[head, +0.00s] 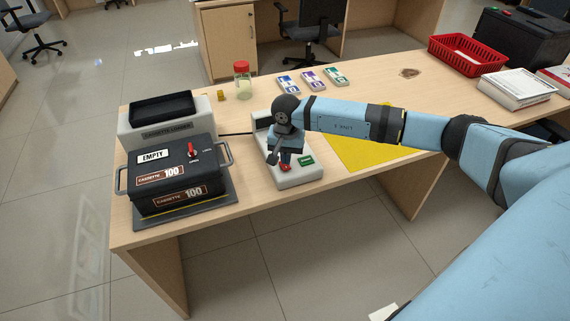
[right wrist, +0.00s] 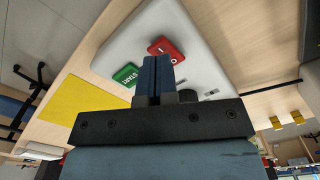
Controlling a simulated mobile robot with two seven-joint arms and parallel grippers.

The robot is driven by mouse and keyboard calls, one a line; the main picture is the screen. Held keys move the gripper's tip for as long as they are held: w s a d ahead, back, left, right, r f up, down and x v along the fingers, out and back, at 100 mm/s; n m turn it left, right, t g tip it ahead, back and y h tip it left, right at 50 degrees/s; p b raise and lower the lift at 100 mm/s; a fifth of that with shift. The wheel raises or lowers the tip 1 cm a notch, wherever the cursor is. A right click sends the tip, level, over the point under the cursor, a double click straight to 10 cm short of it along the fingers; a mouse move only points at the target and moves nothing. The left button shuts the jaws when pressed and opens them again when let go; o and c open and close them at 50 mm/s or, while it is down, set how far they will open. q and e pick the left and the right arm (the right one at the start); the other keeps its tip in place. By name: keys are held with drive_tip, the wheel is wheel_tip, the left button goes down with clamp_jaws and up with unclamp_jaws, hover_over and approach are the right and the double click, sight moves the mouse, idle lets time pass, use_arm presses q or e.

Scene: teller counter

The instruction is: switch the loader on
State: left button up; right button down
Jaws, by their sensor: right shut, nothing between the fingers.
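The cassette loader (head: 168,125) stands at the left of the counter, with a black cassette (head: 172,172) labelled EMPTY in front of it. A cable runs from it to a pale control box (head: 299,178). The box carries a red rocker switch (head: 285,167) and a green START button (head: 306,160). In the right wrist view the red switch (right wrist: 166,48) lies just past the fingertips, with the green button (right wrist: 125,75) to its left. My right gripper (right wrist: 151,62) is shut and empty, right at the switch; I cannot tell whether it touches. The switch's position is unclear. My left gripper is out of view.
A yellow mat (head: 362,150) lies right of the control box. Banknote bundles (head: 312,80) and a red-lidded jar (head: 242,80) stand behind. A red basket (head: 466,56) and a paper stack (head: 516,89) are at the far right.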

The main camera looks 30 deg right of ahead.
drive_tip(key=shift+f, duration=0.3)
drive_tip(key=shift+f+b, duration=0.3)
drive_tip(key=shift+b, duration=0.15)
drive_tip(key=shift+f+b, duration=0.4)
drive_tip(key=shift+f, duration=0.1)
drive_tip(key=shift+f, duration=0.25)
idle(0.3)
drive_tip(key=shift+r, duration=0.2)
drive_tip(key=shift+r, duration=0.5)
drive_tip(key=shift+r+p, duration=1.45)
drive_tip(key=shift+r, duration=1.4)
